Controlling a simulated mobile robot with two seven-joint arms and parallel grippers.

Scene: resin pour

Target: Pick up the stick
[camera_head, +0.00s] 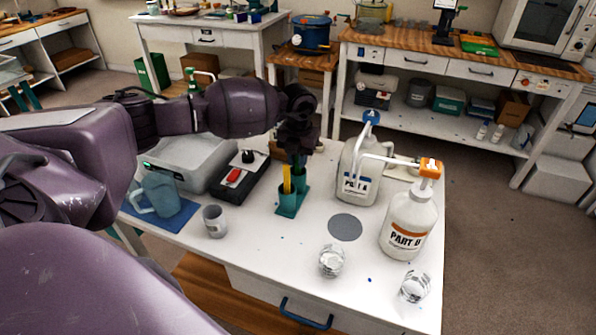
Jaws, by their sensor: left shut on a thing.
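A yellow stick (287,180) stands upright in a teal holder (288,205) on the white table. My left gripper (297,150) points down right above the holder. It is shut on the stick's upper end, though the dark fingers hide most of the grasp. The stick's lower end is hidden inside the holder. My right gripper is out of the picture.
White jugs, Part A (355,187) and Part B (408,230), stand right of the holder. Clear cups (331,262) are near the front edge, beside a grey disc (345,228).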

